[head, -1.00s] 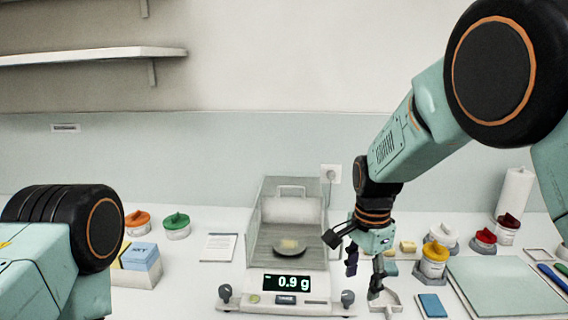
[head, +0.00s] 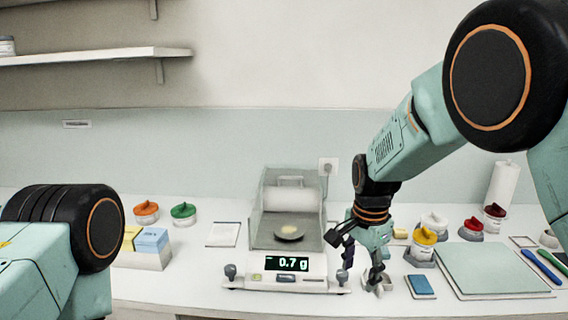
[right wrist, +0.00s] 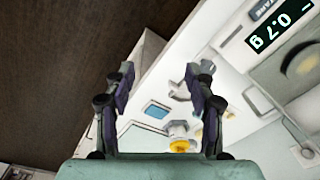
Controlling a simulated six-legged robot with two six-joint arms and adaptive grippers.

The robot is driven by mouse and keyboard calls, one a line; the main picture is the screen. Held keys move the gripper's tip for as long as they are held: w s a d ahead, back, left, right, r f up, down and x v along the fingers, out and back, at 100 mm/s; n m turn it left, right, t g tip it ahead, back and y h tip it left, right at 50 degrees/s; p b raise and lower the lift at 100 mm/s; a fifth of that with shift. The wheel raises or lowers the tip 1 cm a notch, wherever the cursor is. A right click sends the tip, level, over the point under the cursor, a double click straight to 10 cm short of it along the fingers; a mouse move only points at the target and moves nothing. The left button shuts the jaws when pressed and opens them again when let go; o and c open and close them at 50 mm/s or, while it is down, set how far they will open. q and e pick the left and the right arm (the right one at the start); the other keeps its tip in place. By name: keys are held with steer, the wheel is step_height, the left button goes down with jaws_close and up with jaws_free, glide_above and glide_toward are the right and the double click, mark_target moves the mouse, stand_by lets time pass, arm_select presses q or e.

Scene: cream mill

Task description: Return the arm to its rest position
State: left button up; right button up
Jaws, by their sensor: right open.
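My right gripper (head: 362,268) is open and empty, pointing down just right of the balance (head: 287,262) at the bench front. It also shows in the right wrist view (right wrist: 158,85), its two fingers apart with nothing between them. The balance display reads 0.7 g, with what looks like a minus sign before it. A small dish (head: 289,232) with pale material sits inside the clear draft shield. A small whitish stand (head: 379,286) is right by the right fingertips; contact cannot be told. My left arm shows only as a link at the left edge; its gripper is out of view.
Right of the gripper are a blue pad (head: 420,287), a yellow-lidded jar (head: 424,243), red-lidded jars and a pale green mat (head: 490,268). Orange- and green-lidded jars (head: 183,212), a card and a box (head: 150,242) stand left. A shelf (head: 95,57) hangs above.

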steer(key=w+d+f+n+t+b, duration=0.1)
steer(key=d+f+n+t+b, duration=0.15)
steer(key=f+n, duration=0.45)
steer(key=s+d+f+n+t+b, duration=0.1)
steer(key=s+f+b, duration=0.1)
steer(key=s+f, duration=0.4)
steer(key=s+d+f+n+b, duration=0.1)
steer(key=s+d+f, duration=0.15)
steer(key=f, duration=0.55)
steer(key=s+f+n+g+b, duration=0.1)
steer(key=s+f+g+b, duration=0.1)
steer(key=s+f+b, duration=0.4)
steer(key=s+d+f+n+g+b, duration=0.1)
steer(key=s+f+b, duration=0.4)
steer(key=s+f, duration=0.9)
steer(key=s+g, duration=0.1)
steer(key=s, duration=0.9)
steer(key=shift+s+f+n+b, duration=0.3)
steer(key=shift+s+f+b, duration=0.1)
steer(key=shift+s, duration=0.15)
steer(key=shift+w+d+r, duration=0.1)
steer(key=shift+w, duration=0.15)
